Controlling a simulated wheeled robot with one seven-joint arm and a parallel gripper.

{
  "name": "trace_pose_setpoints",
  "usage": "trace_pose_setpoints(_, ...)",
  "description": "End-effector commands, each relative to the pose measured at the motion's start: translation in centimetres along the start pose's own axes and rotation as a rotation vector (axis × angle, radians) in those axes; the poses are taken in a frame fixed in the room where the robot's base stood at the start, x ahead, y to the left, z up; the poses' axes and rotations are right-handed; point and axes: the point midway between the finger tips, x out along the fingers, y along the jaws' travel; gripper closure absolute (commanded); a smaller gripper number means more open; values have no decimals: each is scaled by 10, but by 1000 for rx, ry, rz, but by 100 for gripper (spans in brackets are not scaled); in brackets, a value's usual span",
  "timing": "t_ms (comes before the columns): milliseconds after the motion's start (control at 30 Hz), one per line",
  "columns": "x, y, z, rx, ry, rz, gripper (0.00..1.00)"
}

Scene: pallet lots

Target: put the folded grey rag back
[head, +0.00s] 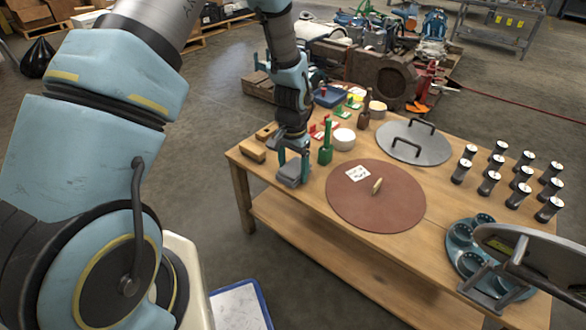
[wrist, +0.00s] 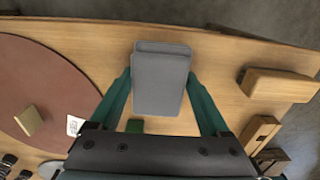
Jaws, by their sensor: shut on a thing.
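The folded grey rag (head: 291,176) is at the front left part of the wooden table, between the wooden blocks and the large brown disc. My gripper (head: 294,158) points down over it, with a green finger on each side. In the wrist view the rag (wrist: 161,80) sits between the two fingers of my gripper (wrist: 161,85), which is shut on it. The rag looks flat and level, at or just above the tabletop; I cannot tell whether it touches the wood.
The brown disc (head: 400,200) with a knob and card lies right of the rag. Wooden blocks (head: 251,150) lie left. A green bottle (head: 326,148) and white pot (head: 344,139) stand close behind. A grey lid (head: 425,148) and several dark cylinders (head: 490,182) are farther right.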

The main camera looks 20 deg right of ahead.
Motion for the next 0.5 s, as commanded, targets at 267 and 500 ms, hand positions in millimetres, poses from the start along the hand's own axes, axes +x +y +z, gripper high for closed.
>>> trace_pose_setpoints(267, 2, 0, 0, 0, 0, 0, 0)
trace_pose_setpoints(500, 0, 0, 0, 0, 0, 0, 0)
